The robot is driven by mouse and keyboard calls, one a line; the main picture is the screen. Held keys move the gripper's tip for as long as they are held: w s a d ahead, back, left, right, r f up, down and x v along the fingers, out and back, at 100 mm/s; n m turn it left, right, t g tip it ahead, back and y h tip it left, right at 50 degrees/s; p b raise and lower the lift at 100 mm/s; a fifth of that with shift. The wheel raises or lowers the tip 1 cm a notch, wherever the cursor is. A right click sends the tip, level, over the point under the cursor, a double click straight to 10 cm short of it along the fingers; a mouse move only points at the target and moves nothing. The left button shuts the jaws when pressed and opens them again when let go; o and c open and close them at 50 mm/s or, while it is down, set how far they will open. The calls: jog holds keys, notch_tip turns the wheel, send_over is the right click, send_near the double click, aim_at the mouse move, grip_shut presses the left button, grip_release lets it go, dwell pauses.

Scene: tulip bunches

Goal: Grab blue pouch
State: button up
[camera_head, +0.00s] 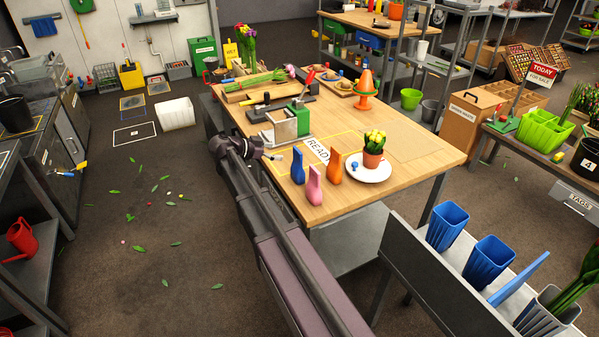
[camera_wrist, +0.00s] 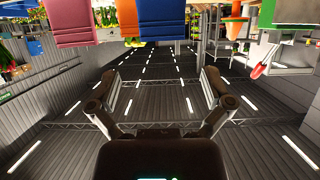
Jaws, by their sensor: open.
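The blue pouch (camera_head: 298,166) stands upright on the wooden table (camera_head: 420,150), near its front left edge. A pink pouch (camera_head: 314,186) stands just right and in front of it, and an orange pouch (camera_head: 336,168) is further right. In the wrist view, which looks upside down, the blue pouch (camera_wrist: 162,20) hangs at the top centre, with the orange pouch (camera_wrist: 124,18) and pink pouch (camera_wrist: 80,22) to its left. My gripper (camera_wrist: 160,88) is open and empty, its fingers apart from the pouches. In the head view my gripper (camera_head: 272,156) is small, left of the blue pouch.
The floor left of the table is mostly clear, with scattered leaves.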

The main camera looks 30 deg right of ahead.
aim_at(296, 154)
jog(key=shift+b+x, duration=0.6)
jog(key=shift+x, duration=1.6)
jog(key=shift+w+d+f+b, duration=0.1)
jog(key=shift+d+f+b, duration=0.15)
jog(key=shift+d+b, duration=0.1)
jog(key=shift+b+x, duration=0.85)
jog(key=shift+x, duration=1.35)
jog(key=shift+w, duration=0.1)
jog(key=shift+a, duration=0.1)
jog(key=c, duration=1.1)
